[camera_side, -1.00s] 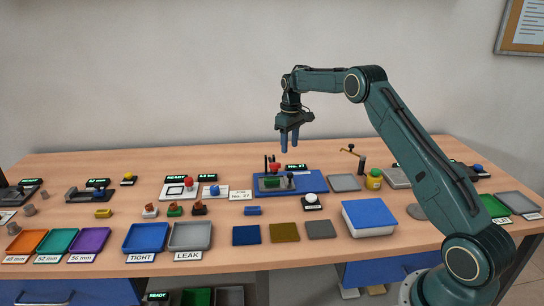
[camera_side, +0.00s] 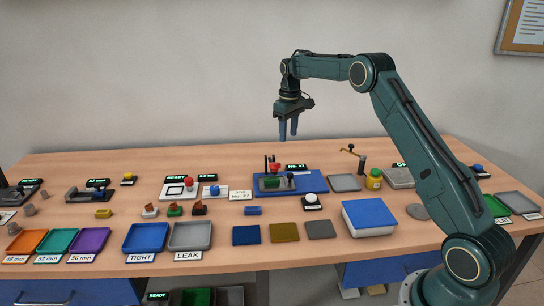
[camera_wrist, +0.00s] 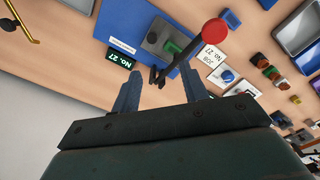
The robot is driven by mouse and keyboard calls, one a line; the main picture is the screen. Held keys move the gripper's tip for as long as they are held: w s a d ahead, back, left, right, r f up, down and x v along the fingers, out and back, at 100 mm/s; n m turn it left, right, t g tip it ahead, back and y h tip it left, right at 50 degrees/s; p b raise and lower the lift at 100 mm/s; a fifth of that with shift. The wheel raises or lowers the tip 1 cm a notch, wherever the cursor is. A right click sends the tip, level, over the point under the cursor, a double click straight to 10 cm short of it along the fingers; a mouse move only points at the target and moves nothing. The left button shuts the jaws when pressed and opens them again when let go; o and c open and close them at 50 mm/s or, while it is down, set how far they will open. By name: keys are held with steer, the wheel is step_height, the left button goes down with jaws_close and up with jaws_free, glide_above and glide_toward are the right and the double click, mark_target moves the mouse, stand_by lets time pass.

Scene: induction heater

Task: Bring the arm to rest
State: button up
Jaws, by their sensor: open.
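My gripper (camera_side: 288,129) hangs in the air above the back of the bench, fingers pointing down, open and empty. Below it stands a blue-based fixture (camera_side: 300,184) with a green part, dark uprights and a red knob. In the wrist view my gripper's two fingers (camera_wrist: 160,90) are spread apart, with nothing between them. The fixture's blue base (camera_wrist: 128,25) and the red knob (camera_wrist: 214,31) show beyond the fingertips. The knob's lever passes near the fingers in that view, but the side view shows clear height between them.
On the wooden bench (camera_side: 330,245) are coloured trays at the left, such as a blue tray (camera_side: 146,238). A blue-topped box (camera_side: 369,217) stands at the front right, and a yellow jar (camera_side: 374,179) with a brass-armed post (camera_side: 360,160) behind it. The air around my gripper is free.

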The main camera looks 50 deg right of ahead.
steer(key=s+a+r+t, duration=0.3)
steer(key=s+a+r, duration=1.3)
steer(key=s+a+f, duration=0.1)
steer(key=s+a, duration=0.2)
steer(key=s, duration=0.4)
steer(key=s+a+f+t, duration=0.1)
steer(key=s+a+f, duration=0.1)
steer(key=s, duration=0.5)
steer(key=s+a+f+t, duration=0.1)
steer(key=s+a, duration=0.3)
steer(key=s, duration=0.4)
steer(key=shift+f, duration=0.45)
steer(key=shift+w, duration=0.1)
steer(key=shift+c, duration=0.4)
